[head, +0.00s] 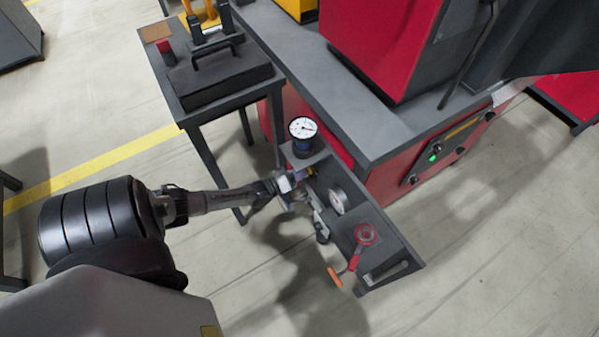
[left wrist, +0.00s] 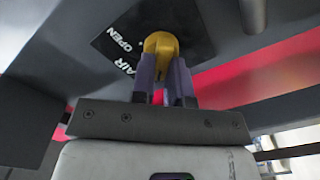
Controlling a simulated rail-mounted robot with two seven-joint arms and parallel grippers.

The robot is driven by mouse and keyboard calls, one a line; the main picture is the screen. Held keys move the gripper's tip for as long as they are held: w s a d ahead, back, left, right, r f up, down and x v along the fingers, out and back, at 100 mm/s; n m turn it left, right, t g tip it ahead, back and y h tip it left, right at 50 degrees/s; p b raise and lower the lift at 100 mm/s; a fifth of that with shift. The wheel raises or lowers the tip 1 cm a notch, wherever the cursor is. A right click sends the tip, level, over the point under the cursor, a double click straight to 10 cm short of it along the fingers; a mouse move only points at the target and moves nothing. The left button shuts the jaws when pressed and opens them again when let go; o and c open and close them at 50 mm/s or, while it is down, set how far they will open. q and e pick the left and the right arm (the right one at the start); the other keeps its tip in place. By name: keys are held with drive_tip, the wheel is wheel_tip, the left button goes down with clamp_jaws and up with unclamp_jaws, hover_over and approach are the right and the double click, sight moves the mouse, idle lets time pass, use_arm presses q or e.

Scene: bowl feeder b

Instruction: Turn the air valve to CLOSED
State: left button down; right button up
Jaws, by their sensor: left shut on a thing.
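The air valve has a yellow handle (left wrist: 161,46), seen in the left wrist view against a dark plate (left wrist: 122,45) with white lettering that reads AIR and OPEN. My left gripper (left wrist: 164,72) is shut on the yellow handle, one purple-grey finger on each side of it. In the head view my left gripper (head: 291,182) is at the left part of the dark panel, below the round gauge. The handle is mostly hidden there, and the CLOSED marking is not visible. My right gripper is not in view.
A white-faced gauge (head: 302,127) stands just above my left gripper. A red lever valve (head: 366,234) with an orange grip sits on the panel's right part. A small table (head: 196,98) with a dark case stands behind. Open floor lies in front.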

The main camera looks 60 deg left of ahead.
use_arm(q)
drive_tip(key=c, duration=1.1)
unclamp_jaws()
drive_tip(key=shift+s, duration=0.15)
drive_tip(key=s+p, duration=0.1)
drive_tip(key=s, duration=0.3)
drive_tip(key=s+p, duration=0.1)
drive_tip(key=s, duration=0.4)
drive_tip(key=s+d+p, duration=0.1)
drive_tip(key=s+p, duration=0.1)
drive_tip(key=s, duration=0.2)
drive_tip(key=shift+s, duration=0.3)
